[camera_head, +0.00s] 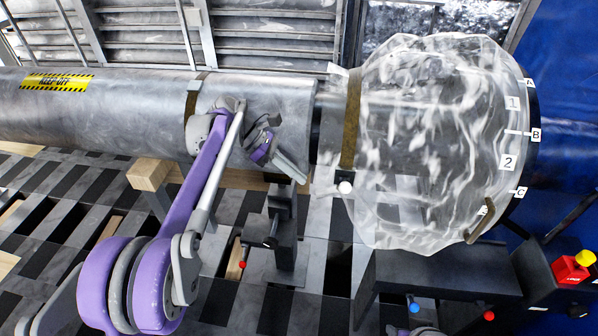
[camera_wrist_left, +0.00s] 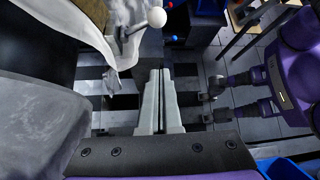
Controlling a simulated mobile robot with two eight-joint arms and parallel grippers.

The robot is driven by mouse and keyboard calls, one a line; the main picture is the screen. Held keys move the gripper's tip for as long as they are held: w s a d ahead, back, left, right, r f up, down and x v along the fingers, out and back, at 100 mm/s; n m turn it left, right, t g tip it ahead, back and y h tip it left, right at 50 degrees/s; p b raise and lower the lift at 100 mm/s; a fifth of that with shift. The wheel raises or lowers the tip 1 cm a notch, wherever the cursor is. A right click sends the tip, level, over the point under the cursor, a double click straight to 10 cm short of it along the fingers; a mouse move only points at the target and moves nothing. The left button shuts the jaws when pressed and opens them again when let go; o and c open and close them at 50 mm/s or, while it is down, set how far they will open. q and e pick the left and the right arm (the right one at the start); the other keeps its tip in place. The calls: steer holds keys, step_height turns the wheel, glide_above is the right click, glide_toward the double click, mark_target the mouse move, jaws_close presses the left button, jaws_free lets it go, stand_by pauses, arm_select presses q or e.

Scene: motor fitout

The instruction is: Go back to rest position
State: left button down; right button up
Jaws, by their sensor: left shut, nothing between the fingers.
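My left arm reaches up from the lower left in the head view. My left gripper (camera_head: 304,178) is in front of the lower side of the grey metal cylinder, pointing down and to the right. In the left wrist view its two pale fingers (camera_wrist_left: 160,74) lie side by side, shut with nothing between them. My right gripper cannot be made out. A small purple and grey part at the bottom edge of the head view may belong to my right arm, but most of it is cut off.
The long metal cylinder (camera_head: 90,112) lies across the back, with a crumpled clear plastic cover (camera_head: 430,140) over its right end. A dark support post (camera_head: 284,225) stands below the gripper. A dark bench (camera_head: 440,273) and a red box (camera_head: 570,268) are at right.

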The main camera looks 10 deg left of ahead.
arm_select(q)
steer(key=s+a+f+m+t+y+p, duration=0.1)
steer(key=s+a+f+m+t+y, duration=0.1)
steer(key=s+m, duration=0.4)
steer(key=s+a+f+m+t+y+p, duration=0.1)
steer(key=s+m, duration=0.5)
steer(key=s, duration=0.6)
steer(key=s+a+f+m+t+y+p, duration=0.2)
steer(key=s+a+f+m+y, duration=0.3)
steer(key=s, duration=0.4)
steer(key=shift+s+a+m+t+y, duration=0.15)
steer(key=shift+s+m+t+y, duration=0.25)
steer(key=shift+m+t+y, duration=0.45)
arm_select(e)
steer(key=r, duration=0.2)
steer(key=w+r, duration=0.1)
steer(key=r, duration=0.2)
steer(key=shift+w, duration=0.1)
arm_select(q)
steer(key=shift+f, duration=0.1)
arm_select(e)
steer(key=shift+o, duration=0.2)
